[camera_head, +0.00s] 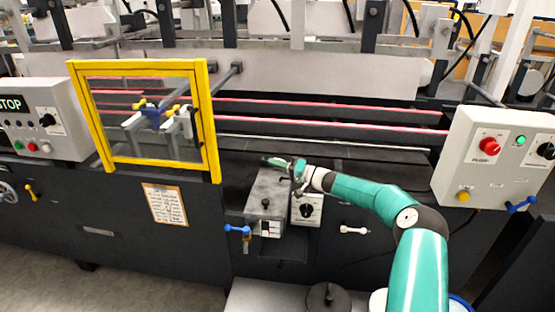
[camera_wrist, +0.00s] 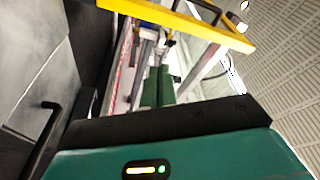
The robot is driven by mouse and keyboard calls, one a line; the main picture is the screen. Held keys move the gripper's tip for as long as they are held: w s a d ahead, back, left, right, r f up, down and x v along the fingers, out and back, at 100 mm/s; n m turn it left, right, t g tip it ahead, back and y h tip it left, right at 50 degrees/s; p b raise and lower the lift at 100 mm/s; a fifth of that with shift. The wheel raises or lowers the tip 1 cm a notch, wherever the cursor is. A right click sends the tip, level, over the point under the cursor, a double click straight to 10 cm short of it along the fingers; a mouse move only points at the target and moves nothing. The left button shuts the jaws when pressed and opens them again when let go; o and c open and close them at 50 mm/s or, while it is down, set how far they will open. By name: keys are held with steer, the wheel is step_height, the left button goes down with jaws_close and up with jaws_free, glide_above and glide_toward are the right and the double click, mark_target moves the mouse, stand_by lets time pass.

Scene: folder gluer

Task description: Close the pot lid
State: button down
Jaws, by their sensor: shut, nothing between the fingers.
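A grey metal box, which looks like the glue pot (camera_head: 262,222), sits on the machine's front in the head view, left of a small dial panel. Its grey top, apparently the lid (camera_head: 268,186), slopes up toward the back, with a small black knob near its front. I cannot tell clearly how far the lid stands open. My gripper (camera_head: 272,161) is at the top's upper back edge; contact is unclear. In the wrist view my gripper's green fingers (camera_wrist: 157,84) are together and empty. A grey metal surface with a black handle (camera_wrist: 47,122) shows at left; it may be the lid.
A yellow-framed clear guard (camera_head: 150,115) stands left of the pot; its yellow bar (camera_wrist: 185,20) crosses the wrist view. A control box (camera_head: 495,155) is at right, a STOP box (camera_head: 40,120) at left. Blue-handled valve (camera_head: 237,229) juts from the pot's front.

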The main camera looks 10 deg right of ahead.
mark_target(272, 209)
steer(key=s+f+n+y, duration=0.1)
steer(key=s+f+n, duration=0.1)
steer(key=n, duration=0.1)
steer(key=s+a+f+n+g+y, duration=0.1)
steer(key=s+n, duration=0.2)
steer(key=n, duration=0.1)
steer(key=s+a+f+n+g+y, duration=0.1)
steer(key=s+f+n, duration=0.1)
steer(key=s+n, duration=0.1)
steer(key=shift+a+f+n, duration=0.25)
steer(key=shift+f+n, duration=0.1)
steer(key=shift+n, duration=0.15)
steer(key=shift+s+a+f+n+g+y, duration=0.1)
steer(key=shift+s+f+n+g, duration=0.15)
steer(key=shift+f+n, duration=0.35)
steer(key=shift+s+a+f+n+g+y, duration=0.1)
steer(key=shift+s+f+n+g, duration=0.2)
steer(key=shift+n, duration=0.45)
steer(key=shift+s+a+f+n+g+y, duration=0.1)
steer(key=shift+f+n+g, duration=0.25)
steer(key=shift+f+n, duration=0.25)
